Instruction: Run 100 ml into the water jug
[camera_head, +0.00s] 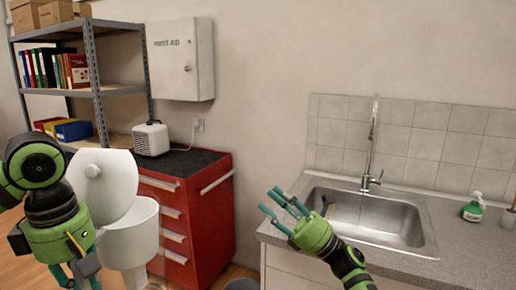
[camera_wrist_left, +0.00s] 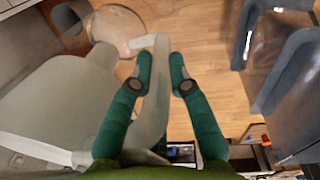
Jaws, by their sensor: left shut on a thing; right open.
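A large white jug (camera_head: 143,232) with its round lid (camera_head: 105,188) raised is held at the lower left of the head view. My left gripper (camera_head: 75,272) is shut on its handle. In the left wrist view the fingers (camera_wrist_left: 162,70) close around the pale handle (camera_wrist_left: 152,115), with the jug body (camera_wrist_left: 65,105) to the left. The jug's inside bottom is hidden, so I cannot tell if it holds water. The tap (camera_head: 373,150) stands behind the steel sink (camera_head: 400,236); I see no clear water stream. My right gripper (camera_head: 270,200) is open and empty by the sink's left edge.
A red drawer cabinet (camera_head: 212,215) with a white appliance (camera_head: 151,139) on top stands between jug and sink. Shelves (camera_head: 98,90) stand at the left. Dark chairs (camera_wrist_left: 285,65) show in the wrist view.

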